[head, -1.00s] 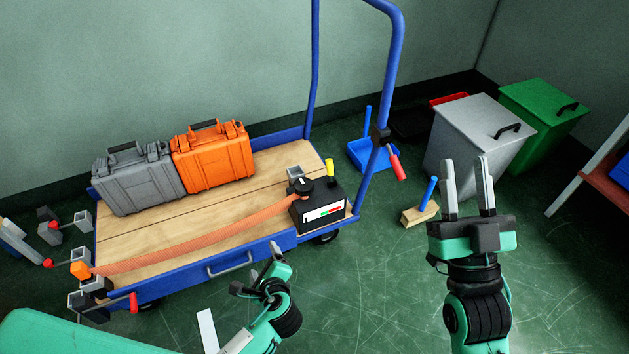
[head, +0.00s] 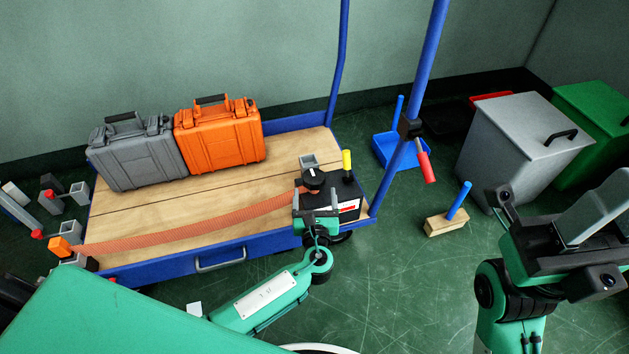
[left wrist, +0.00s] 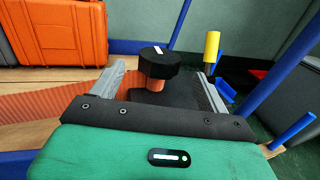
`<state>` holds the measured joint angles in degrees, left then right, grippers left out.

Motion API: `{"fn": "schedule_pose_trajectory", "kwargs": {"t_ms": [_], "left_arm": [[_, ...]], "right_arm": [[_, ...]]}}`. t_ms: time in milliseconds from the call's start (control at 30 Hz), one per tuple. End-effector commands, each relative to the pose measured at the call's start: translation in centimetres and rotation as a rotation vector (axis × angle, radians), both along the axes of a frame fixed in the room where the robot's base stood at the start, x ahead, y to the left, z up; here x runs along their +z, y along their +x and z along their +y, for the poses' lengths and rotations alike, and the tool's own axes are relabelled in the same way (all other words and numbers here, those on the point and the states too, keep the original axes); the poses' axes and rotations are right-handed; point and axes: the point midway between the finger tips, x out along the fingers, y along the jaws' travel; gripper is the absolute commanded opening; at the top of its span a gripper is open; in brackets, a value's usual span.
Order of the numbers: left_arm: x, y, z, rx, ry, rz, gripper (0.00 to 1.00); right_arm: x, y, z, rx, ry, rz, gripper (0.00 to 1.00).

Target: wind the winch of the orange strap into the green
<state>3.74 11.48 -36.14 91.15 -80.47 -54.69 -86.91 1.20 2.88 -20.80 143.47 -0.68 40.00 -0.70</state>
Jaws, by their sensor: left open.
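The orange strap (head: 190,220) runs across the cart deck to the black winch box (head: 345,198) at the deck's right end. The winch has a black round knob (head: 313,180) with a white mark and a yellow-gripped handle (head: 347,161). Its front gauge shows white and red; my gripper hides part of it. My left gripper (head: 317,220) is open at the winch's front left. In the left wrist view its fingers stand apart, with the knob (left wrist: 158,62) and strap end beyond and between them. My right gripper (head: 580,235) is raised at the right edge, its opening unclear.
A grey case (head: 135,150) and an orange case (head: 220,135) stand on the deck's back left. The blue cart handle (head: 428,70) rises behind the winch. A brush (head: 447,222), blue dustpan (head: 392,148) and grey bin (head: 520,145) are to the right.

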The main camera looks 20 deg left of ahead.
Motion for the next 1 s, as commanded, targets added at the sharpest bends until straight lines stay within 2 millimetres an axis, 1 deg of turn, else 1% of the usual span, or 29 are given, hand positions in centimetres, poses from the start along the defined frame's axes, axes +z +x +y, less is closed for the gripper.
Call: {"fn": "schedule_pose_trajectory", "kwargs": {"t_ms": [33,100,200,300,500,767,867,900,1000], "left_arm": [[-0.3,1.1,0.4,0.002,0.0,-0.002,0.78],[-0.3,2.5,0.9,0.001,-0.001,-0.003,0.78],[-0.3,4.1,1.4,0.002,0.0,-0.002,0.78],[-0.2,5.3,1.9,0.002,-0.002,-0.002,0.78],[-0.1,6.5,2.3,0.001,-0.002,0.0,0.78],[0.0,6.6,2.3,0.001,-0.002,0.0,0.78],[0.0,6.5,2.3,0.001,-0.002,0.0,0.6],[-0.1,6.5,2.3,0.001,-0.002,0.0,0.52],[-0.1,6.5,2.3,0.001,-0.002,0.0,0.33]], "right_arm": [[-0.2,0.0,0.2,0.007,0.0,-0.01,0.36],[-0.1,-0.1,0.5,0.016,0.0,-0.02,0.36],[0.1,-0.1,0.8,0.027,-0.003,-0.031,0.36],[0.3,-0.2,1.1,0.036,-0.006,-0.041,0.36],[0.6,-0.3,1.4,0.044,-0.008,-0.049,0.36],[0.7,-0.3,1.4,0.045,-0.009,-0.049,0.36],[0.7,-0.3,1.4,0.045,-0.009,-0.049,0.36],[0.7,-0.3,1.4,0.045,-0.009,-0.049,0.36],[0.7,-0.3,1.4,0.045,-0.009,-0.049,0.36]]}}
